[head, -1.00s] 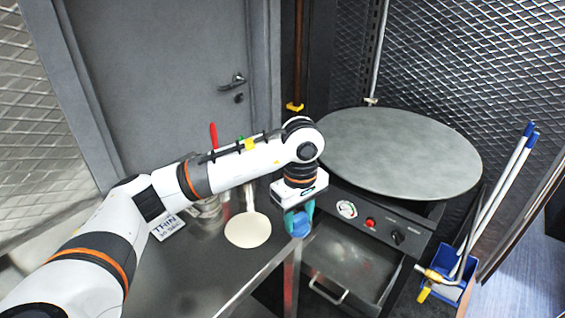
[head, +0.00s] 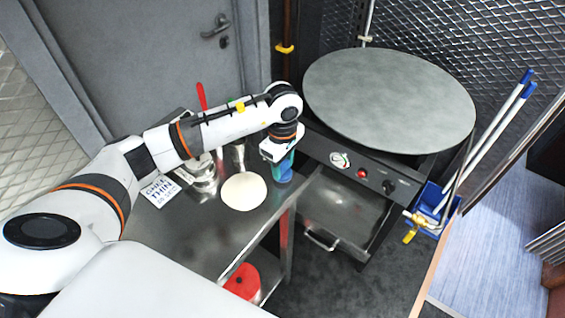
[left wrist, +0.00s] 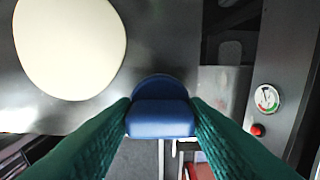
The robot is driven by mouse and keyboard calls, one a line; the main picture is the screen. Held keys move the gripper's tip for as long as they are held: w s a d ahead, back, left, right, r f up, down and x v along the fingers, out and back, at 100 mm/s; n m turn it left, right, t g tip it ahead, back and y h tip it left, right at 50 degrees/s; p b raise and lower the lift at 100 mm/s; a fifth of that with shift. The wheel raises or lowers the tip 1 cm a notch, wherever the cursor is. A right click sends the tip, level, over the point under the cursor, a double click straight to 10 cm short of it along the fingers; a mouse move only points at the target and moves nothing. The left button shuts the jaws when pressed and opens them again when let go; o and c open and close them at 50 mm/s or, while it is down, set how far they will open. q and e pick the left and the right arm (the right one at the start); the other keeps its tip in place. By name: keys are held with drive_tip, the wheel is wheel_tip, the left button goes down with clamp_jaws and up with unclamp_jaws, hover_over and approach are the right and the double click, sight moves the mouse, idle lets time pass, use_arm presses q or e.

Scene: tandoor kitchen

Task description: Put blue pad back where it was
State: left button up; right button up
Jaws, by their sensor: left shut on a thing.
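The blue pad (head: 284,173) is at the right corner of the steel table, just right of the flat round dough (head: 243,191). My left gripper (head: 280,163) points down and is shut on the pad. In the left wrist view, the blue pad (left wrist: 160,119) sits between my two green fingers (left wrist: 160,108), with the dough (left wrist: 70,45) at upper left. I cannot tell whether the pad touches the table top. My right gripper is not in view.
A large round griddle (head: 390,98) stands on a dark unit with a red knob and an open drawer (head: 335,215). A sign card (head: 160,190) and metal cups lie left of the dough. A blue bucket (head: 436,203) with mops stands right.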

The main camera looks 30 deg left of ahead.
use_arm(q)
drive_tip(key=shift+f, duration=0.4)
drive_tip(key=shift+f, duration=0.1)
drive_tip(key=shift+f+b, duration=0.15)
drive_tip(key=shift+b, duration=0.15)
drive_tip(key=o, duration=1)
drive_tip(key=shift+c, duration=0.2)
